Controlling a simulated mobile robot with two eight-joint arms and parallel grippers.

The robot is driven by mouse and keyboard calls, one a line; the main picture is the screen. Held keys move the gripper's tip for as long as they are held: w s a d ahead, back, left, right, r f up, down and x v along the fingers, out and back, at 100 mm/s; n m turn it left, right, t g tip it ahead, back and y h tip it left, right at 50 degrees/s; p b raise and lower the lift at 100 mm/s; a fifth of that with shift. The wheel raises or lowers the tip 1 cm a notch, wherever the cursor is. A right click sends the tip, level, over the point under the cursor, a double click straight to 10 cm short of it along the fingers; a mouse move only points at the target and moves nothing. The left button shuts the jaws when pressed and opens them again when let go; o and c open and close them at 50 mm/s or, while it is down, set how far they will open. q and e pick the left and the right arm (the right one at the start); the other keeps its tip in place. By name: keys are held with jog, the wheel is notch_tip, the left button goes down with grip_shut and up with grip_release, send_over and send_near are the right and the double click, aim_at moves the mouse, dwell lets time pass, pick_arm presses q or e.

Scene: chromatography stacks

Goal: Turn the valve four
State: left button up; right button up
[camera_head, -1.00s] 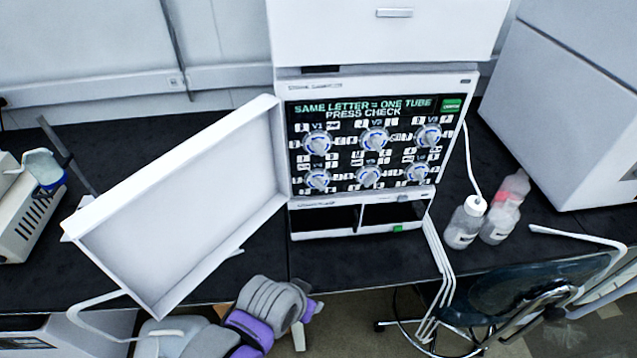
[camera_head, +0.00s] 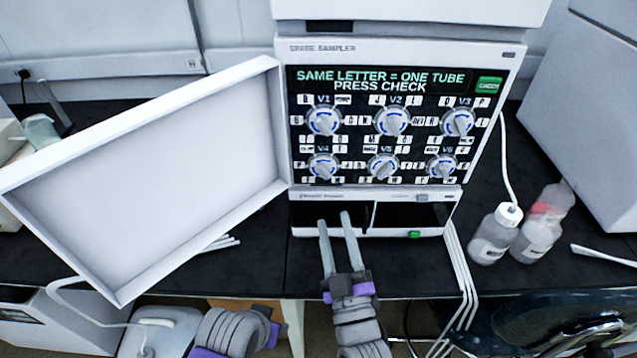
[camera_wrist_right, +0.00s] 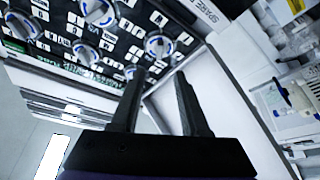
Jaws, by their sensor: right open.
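Valve four (camera_head: 323,166), labelled V4, is a round white-grey knob with a blue ring. It is the left knob of the lower row on the black panel (camera_head: 380,152). My right gripper (camera_head: 334,218) points up, its two fingers apart and empty, in front of the dark lower unit. Its tips appear below V4 and apart from it. In the right wrist view the open fingers (camera_wrist_right: 158,80) point toward the panel with several knobs; I cannot tell which is V4 there. My left gripper is out of view.
A large white open door (camera_head: 150,175) extends left of the panel. The other knobs, such as V1 (camera_head: 323,121) and V5 (camera_head: 383,167), sit close around V4. A green check button (camera_head: 489,86) is at upper right. Bottles (camera_head: 496,236) stand on the black bench at right.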

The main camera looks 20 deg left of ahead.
aim_at(324, 175)
jog(key=x, duration=1)
jog(key=shift+p, duration=0.35)
jog(key=shift+d, duration=0.1)
grip_shut()
